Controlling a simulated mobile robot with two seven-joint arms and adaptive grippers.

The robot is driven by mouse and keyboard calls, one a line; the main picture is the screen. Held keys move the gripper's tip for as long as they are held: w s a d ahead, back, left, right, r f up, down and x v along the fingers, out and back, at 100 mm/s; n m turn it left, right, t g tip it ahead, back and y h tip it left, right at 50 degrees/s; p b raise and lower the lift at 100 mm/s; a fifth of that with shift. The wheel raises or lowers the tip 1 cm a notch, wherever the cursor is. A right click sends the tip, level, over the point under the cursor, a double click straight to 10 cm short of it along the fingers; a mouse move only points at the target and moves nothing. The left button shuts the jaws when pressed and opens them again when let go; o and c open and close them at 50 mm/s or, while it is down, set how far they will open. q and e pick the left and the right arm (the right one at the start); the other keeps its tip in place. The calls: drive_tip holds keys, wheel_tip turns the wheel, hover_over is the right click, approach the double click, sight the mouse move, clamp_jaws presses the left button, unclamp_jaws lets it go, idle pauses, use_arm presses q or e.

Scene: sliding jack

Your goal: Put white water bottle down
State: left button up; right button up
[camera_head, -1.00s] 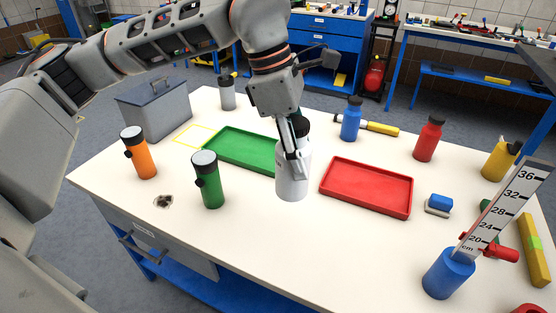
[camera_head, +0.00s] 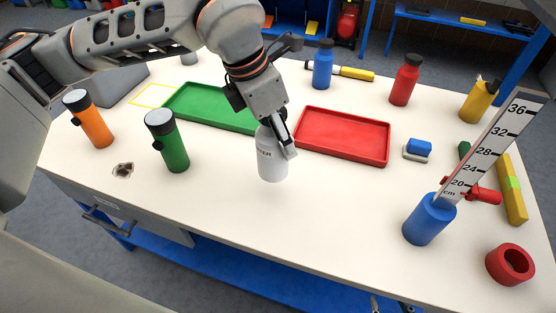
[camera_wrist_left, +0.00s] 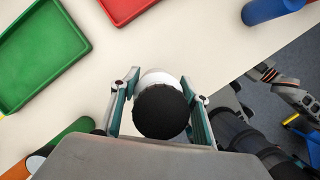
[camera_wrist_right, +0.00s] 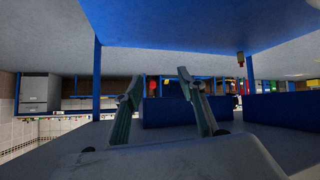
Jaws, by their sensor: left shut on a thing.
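The white water bottle (camera_head: 271,165) is upright at the front middle of the white table, between the green tray and the red tray. My left gripper (camera_head: 283,143) is shut on its upper part from above and hides its top. The left wrist view shows the bottle's black cap (camera_wrist_left: 160,112) between the two fingers. I cannot tell whether the bottle's base touches the table. My right gripper (camera_wrist_right: 158,85) is empty, its fingers spread apart, below the tabletop; its tips just show at the bottom of the head view (camera_head: 390,305).
A green tray (camera_head: 185,107) and red tray (camera_head: 345,152) lie behind the bottle. A green flashlight (camera_head: 172,148) and orange flashlight (camera_head: 94,124) stand left. A blue holder with a ruler (camera_head: 430,220) and a red ring (camera_head: 510,264) are at right. The table front right of the bottle is clear.

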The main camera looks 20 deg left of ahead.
sight(262, 132)
use_arm(q)
drive_tip(key=shift+f+b, duration=0.4)
drive_tip(key=shift+f, duration=4)
drive_tip(key=o, duration=1.2)
drive_tip(key=p+v, duration=0.1)
drive_tip(key=v, duration=1.1)
drive_tip(key=shift+r, duration=0.15)
drive_tip(key=shift+s, duration=0.1)
